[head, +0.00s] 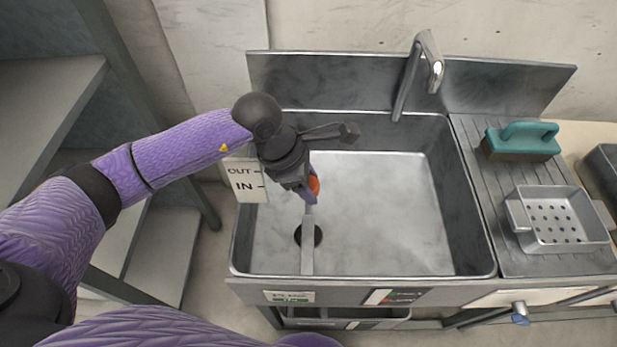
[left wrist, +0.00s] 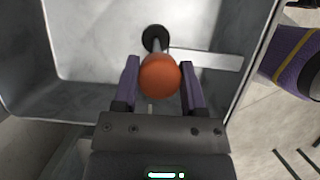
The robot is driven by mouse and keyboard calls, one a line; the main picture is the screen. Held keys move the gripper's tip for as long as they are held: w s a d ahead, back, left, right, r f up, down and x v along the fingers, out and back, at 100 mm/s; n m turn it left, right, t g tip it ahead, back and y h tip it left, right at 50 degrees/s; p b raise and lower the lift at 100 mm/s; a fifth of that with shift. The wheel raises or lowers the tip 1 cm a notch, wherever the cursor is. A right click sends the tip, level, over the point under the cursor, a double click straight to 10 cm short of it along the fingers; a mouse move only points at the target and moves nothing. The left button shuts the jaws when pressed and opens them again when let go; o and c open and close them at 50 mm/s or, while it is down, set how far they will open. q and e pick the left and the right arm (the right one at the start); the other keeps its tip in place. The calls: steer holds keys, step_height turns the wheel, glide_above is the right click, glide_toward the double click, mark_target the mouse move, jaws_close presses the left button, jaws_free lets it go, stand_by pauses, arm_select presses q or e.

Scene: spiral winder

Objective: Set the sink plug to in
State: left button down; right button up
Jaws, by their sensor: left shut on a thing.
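The steel sink basin (head: 385,200) has a dark round drain (head: 310,236) near its front left. A flat grey bar (head: 307,257) runs from the front rim towards the drain. My left gripper (head: 309,191) is over the basin's left part, shut on an orange ball knob (head: 314,186). In the left wrist view the knob (left wrist: 160,75) sits between the fingers, with a thin rod leading towards the dark drain (left wrist: 155,38). Whether the plug is seated is hard to tell. A white sign (head: 245,180) at the sink's left wall has marks OUT above IN. My right gripper is not in view.
A faucet (head: 414,75) rises at the back of the sink. A teal-handled brush (head: 521,140) and a perforated metal basket (head: 556,218) stand on the right drainboard. Metal shelving (head: 150,255) is at the left. The basin's right part is empty.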

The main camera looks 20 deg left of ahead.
arm_select(q)
steer(key=shift+s+a+f, duration=0.1)
steer(key=shift+f, duration=0.1)
steer(key=shift+c, duration=0.7)
jaws_free()
steer(key=w+p+v, duration=0.1)
steer(key=p+v, duration=0.1)
steer(key=v, duration=0.8)
steer(key=shift+s, duration=0.3)
